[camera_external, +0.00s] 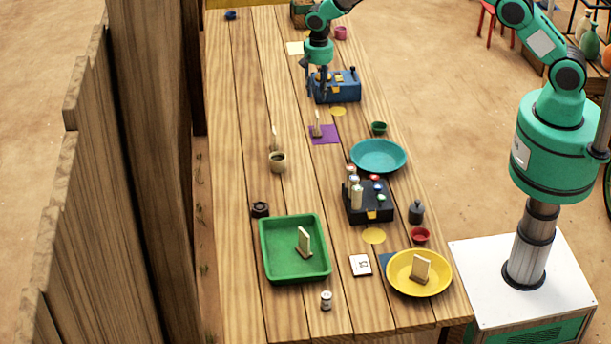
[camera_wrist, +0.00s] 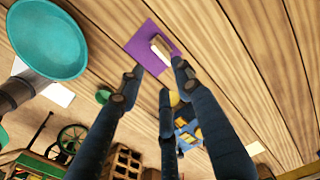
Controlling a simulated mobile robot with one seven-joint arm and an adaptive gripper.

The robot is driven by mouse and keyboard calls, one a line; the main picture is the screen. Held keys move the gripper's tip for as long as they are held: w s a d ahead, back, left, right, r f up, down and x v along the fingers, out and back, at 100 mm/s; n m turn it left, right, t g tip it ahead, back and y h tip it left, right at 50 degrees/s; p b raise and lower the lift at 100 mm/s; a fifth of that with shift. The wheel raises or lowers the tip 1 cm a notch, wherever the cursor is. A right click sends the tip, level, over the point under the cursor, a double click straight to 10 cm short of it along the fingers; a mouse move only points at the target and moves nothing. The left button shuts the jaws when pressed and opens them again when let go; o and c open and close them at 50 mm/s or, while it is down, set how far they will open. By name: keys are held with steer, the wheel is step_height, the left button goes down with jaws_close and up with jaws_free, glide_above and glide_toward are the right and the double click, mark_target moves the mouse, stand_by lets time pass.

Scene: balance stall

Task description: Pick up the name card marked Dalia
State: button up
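Several small upright cards on wooden stands are in view; no name is legible, so I cannot tell which is marked Dalia. One card stands on the purple mat (camera_external: 317,125) and shows in the wrist view (camera_wrist: 161,47). Another is in the green tray (camera_external: 305,240), one on the yellow plate (camera_external: 421,268), and a narrow one by the beige cup (camera_external: 274,140). My gripper (camera_external: 316,92) is at the far part of the table, beside the blue box. In the wrist view my gripper (camera_wrist: 158,78) has its fingers spread and nothing between them; the purple-mat card is beyond the fingertips.
The blue box (camera_external: 339,88) stands close right of my gripper. A teal bowl (camera_external: 378,153), a black caddy with bottles (camera_external: 368,205), a dark bottle (camera_external: 416,211) and a red bowl (camera_external: 420,235) line the right side. A flat white card (camera_external: 360,265) lies near the front. The left edge is mostly clear.

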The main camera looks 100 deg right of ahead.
glide_above(317, 124)
steer(key=d, duration=0.3)
step_height(317, 124, down, 6)
steer(key=shift+s+a+f, duration=0.15)
steer(key=shift+s+a, duration=0.1)
steer(key=shift+s, duration=0.15)
steer(key=shift+f, duration=2.6)
jaws_close()
